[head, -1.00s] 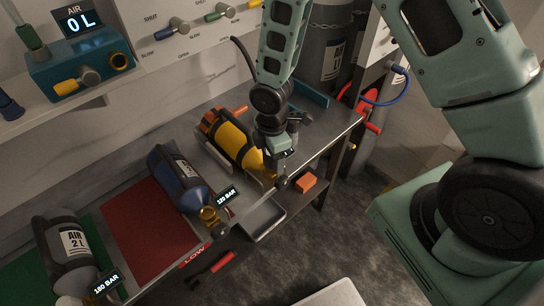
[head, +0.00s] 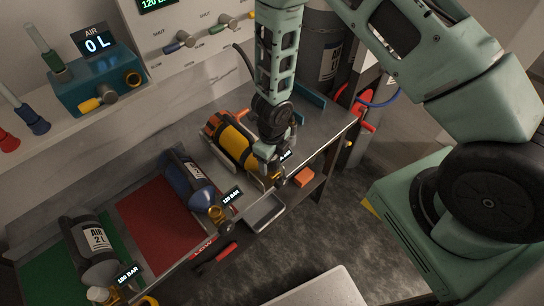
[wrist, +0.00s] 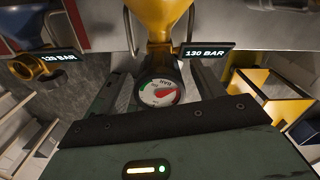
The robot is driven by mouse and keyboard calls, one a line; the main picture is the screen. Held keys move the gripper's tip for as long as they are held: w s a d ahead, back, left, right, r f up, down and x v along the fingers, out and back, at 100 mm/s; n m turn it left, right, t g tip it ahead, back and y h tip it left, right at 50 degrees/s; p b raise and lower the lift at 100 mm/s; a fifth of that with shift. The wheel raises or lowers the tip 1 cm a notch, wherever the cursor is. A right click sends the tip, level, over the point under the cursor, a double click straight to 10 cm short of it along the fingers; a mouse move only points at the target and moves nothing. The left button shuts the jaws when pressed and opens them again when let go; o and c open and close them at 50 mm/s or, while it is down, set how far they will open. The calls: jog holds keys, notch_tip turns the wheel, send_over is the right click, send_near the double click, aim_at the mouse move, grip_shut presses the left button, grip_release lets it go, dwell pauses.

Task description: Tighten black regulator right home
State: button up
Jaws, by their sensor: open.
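The black regulator (wrist: 160,80), with a round gauge (wrist: 159,93) facing the wrist camera, sits at the brass neck of the yellow cylinder (head: 234,143). A label beside it reads 130 BAR. My gripper (head: 269,158) is at the valve end of the yellow cylinder. In the wrist view the open jaws (wrist: 160,77) lie on either side of the regulator, and I cannot tell whether they touch it. In the head view my gripper hides most of the regulator. I cannot see whether its thread is fully seated.
A blue cylinder (head: 187,178) marked 120 BAR lies to the left by a red mat (head: 150,225). A grey cylinder (head: 88,250) marked 180 BAR lies farther left. A small metal tray (head: 265,213) and an orange block (head: 303,177) are near the bench's front edge.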

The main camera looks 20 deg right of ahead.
jog(key=c, duration=1.1)
jog(key=m+b, duration=0.1)
jog(key=m, duration=0.3)
jog(key=shift+f, duration=0.2)
jog(key=o, duration=1.1)
jog(key=shift+r, duration=0.15)
jog(key=shift+o, duration=0.2)
jog(key=shift+r, duration=0.1)
notch_tip(320, 180, up, 17)
jog(key=p, duration=0.3)
jog(key=shift+p, duration=0.35)
jog(key=shift+r, duration=0.1)
